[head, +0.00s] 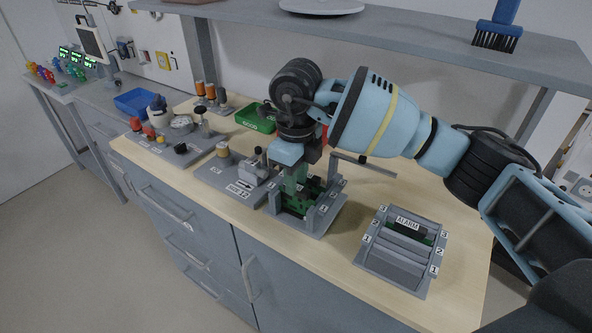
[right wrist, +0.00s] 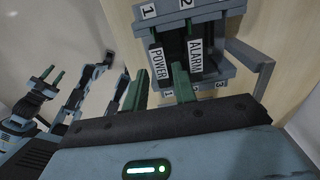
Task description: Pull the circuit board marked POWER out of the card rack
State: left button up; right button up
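The card rack (head: 322,221) is a grey frame with numbered slots and green boards, on the wooden worktop under my right gripper (head: 294,178). In the right wrist view, the board marked POWER (right wrist: 157,62) stands in the rack beside the board marked ALARM (right wrist: 195,58). The green fingers of my right gripper (right wrist: 160,80) are apart, one on either side of the POWER board's near end. I cannot tell whether they touch it. My left gripper (right wrist: 52,76) shows small at the left of that view, its green fingertips apart; it is outside the head view.
A second grey numbered rack (head: 392,268) with an ALARM board (head: 408,222) stands to the right. A grey fixture (head: 252,177) is close on the left, and a green bin (head: 254,118) behind. A shelf (head: 400,37) hangs above the back. Bare worktop lies between the racks.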

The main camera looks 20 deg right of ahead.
send_over(296, 212)
notch_tip(296, 212, down, 5)
jog(key=shift+f, duration=0.75)
jog(key=shift+w+f, duration=0.1)
jog(key=shift+f, duration=0.1)
grip_shut()
jog(key=shift+c, duration=1.7)
grip_release()
grip_shut()
jog(key=shift+r, duration=0.25)
